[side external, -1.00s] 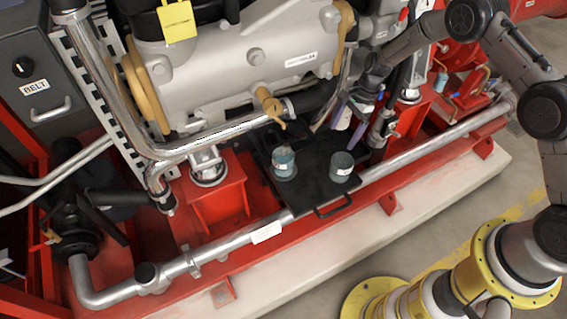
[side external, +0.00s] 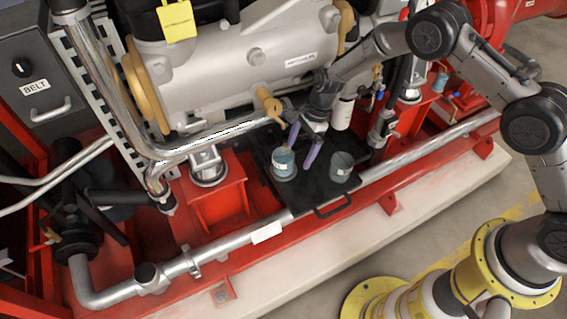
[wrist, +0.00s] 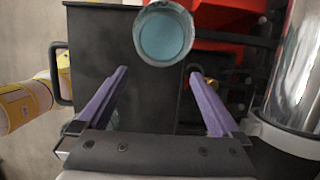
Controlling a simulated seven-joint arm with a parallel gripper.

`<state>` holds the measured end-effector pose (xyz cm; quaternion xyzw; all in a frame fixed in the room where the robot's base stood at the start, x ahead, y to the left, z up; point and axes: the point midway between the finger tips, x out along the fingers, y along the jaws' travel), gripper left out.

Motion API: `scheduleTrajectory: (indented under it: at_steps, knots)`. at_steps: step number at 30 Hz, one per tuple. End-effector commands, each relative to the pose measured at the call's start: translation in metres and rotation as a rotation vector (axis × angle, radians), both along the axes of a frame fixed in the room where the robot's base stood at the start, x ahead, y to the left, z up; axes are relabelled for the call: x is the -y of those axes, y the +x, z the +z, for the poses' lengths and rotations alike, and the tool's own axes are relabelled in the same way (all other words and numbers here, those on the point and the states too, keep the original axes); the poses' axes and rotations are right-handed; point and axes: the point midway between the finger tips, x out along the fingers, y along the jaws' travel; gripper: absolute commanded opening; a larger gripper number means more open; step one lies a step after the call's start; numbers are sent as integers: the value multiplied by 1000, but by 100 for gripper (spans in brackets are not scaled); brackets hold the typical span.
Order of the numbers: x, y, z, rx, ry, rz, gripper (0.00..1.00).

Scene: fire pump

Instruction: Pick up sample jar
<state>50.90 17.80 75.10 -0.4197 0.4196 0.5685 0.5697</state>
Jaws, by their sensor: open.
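A sample jar (side external: 284,165) with blue-green contents and a pale label stands upright on a black tray (side external: 300,199), below a tan valve. A second, greyer jar (side external: 342,168) stands on the tray to its right. My gripper (side external: 302,154) is over the tray with its purple fingers pointing down, close to the blue-green jar and to its upper right. In the wrist view my gripper (wrist: 158,73) is open and empty. A round jar with blue-green contents (wrist: 164,36) lies ahead, beyond the fingertips and roughly centred between them.
The tan valve handle (side external: 268,103) hangs just above the jar. A white bottle (side external: 342,114) is beside my wrist. A silver pipe (side external: 235,238) runs along the tray's front edge, and the tray has a front handle (side external: 333,208). The pump body (side external: 240,65) is behind.

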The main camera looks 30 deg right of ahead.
Motion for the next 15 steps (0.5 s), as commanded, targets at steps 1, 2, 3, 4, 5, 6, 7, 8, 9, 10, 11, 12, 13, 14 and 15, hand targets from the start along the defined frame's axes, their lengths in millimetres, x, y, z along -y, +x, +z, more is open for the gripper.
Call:
scheduleTrajectory:
  at_steps: [1,2,3,4,5,6,7,8,9,10,11,12,13,14,15]
  knots:
    - [-9,0,0,0,0,4,100]
    - [-14,-1,-1,0,0,5,100]
    - [-21,-1,-1,-1,0,6,100]
    - [-26,-1,-1,-1,0,6,100]
    - [-32,-1,-1,0,0,6,100]
    - [-38,0,0,1,0,5,100]
    - [-43,0,0,1,0,5,100]
    - [-47,-1,0,0,0,5,100]
    - [-51,-1,-1,-1,0,3,100]
    - [-52,-2,-4,-4,-1,2,100]
    - [-52,-1,-7,-4,-1,1,100]
    - [-53,-1,-9,-2,0,1,100]
    - [-53,-1,-11,-1,0,0,100]
    - [-53,-1,-11,-1,1,0,100]
    - [-53,-1,-12,0,1,1,100]
